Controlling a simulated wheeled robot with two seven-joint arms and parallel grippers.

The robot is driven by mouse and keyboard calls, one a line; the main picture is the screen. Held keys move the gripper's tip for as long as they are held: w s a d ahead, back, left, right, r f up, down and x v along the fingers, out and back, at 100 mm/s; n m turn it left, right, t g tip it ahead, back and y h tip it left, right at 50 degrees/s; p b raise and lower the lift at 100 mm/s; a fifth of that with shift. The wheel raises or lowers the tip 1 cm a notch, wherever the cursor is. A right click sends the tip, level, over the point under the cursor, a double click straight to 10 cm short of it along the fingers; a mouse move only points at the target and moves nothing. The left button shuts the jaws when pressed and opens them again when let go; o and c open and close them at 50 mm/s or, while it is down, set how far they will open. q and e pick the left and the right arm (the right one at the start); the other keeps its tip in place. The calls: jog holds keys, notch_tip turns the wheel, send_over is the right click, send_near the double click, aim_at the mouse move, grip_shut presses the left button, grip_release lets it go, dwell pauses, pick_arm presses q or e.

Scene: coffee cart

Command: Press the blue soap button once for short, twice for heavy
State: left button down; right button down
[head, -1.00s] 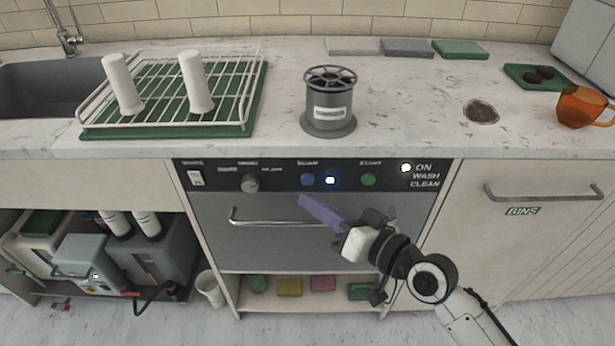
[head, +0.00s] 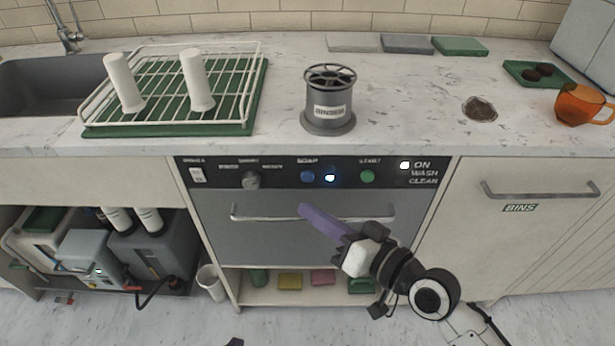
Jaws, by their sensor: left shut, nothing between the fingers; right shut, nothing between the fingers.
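My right gripper (head: 304,209) has long purple fingers, shut and empty. Its tips point up and left in front of the washer door, below the blue button and apart from it in the picture. My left gripper cannot be made out; only a small dark shape (head: 235,342) pokes in at the bottom edge, too little to identify.
The panel also holds a green button (head: 367,176), a knob (head: 250,180), a white switch (head: 197,175) and a lit white ON lamp (head: 405,165). The door handle (head: 270,217) runs across below. A grey rinser (head: 328,119) stands on the counter above the panel.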

pick_arm(q)
jog(key=shift+s+f, duration=0.15)
jog(key=shift+s, duration=0.1)
dwell(0.4)
jog(key=shift+w, duration=0.3)
dwell(0.7)
jog(key=shift+s, duration=0.1)
pick_arm(e)
jog(key=shift+f, duration=0.1)
